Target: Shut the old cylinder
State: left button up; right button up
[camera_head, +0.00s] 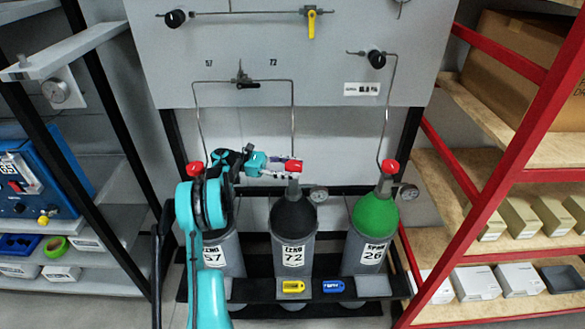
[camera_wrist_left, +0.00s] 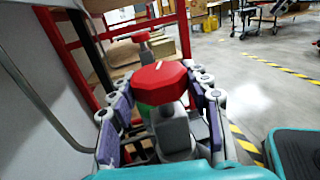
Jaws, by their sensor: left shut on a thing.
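Three grey gas cylinders stand side by side: cylinder 57 (camera_head: 233,262) at left, partly hidden by my left arm, cylinder 72 (camera_head: 293,218) with a black shoulder in the middle, and cylinder 26 (camera_head: 376,214) with a green shoulder at right. Each has a red valve knob on top. My left gripper (camera_head: 284,168) is shut on the red knob of cylinder 72 (camera_head: 294,165). In the left wrist view the fingers of my left gripper (camera_wrist_left: 160,98) sit on both sides of this knob (camera_wrist_left: 158,76). The frames do not show which cylinder is the old one. My right gripper is out of view.
Thin pipes run from the panel (camera_head: 280,60) to the cylinders. Gauges (camera_head: 319,195) stick out near the valves. Yellow (camera_head: 293,287) and blue (camera_head: 333,286) tags are on the rack front. A red shelf frame (camera_head: 500,170) stands at right, a dark-framed shelf at left.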

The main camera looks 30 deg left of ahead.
aim_at(294, 164)
pick_arm(q)
jog(key=shift+d+m+g, duration=0.1)
jog(key=shift+m+g, duration=0.4)
jog(key=shift+g, duration=0.3)
jog(key=o, duration=1.2)
jog(key=shift+w, duration=0.1)
jog(key=shift+r, duration=0.1)
notch_tip(294, 164, up, 10)
jog(key=shift+f, duration=0.1)
jog(key=shift+c, duration=0.2)
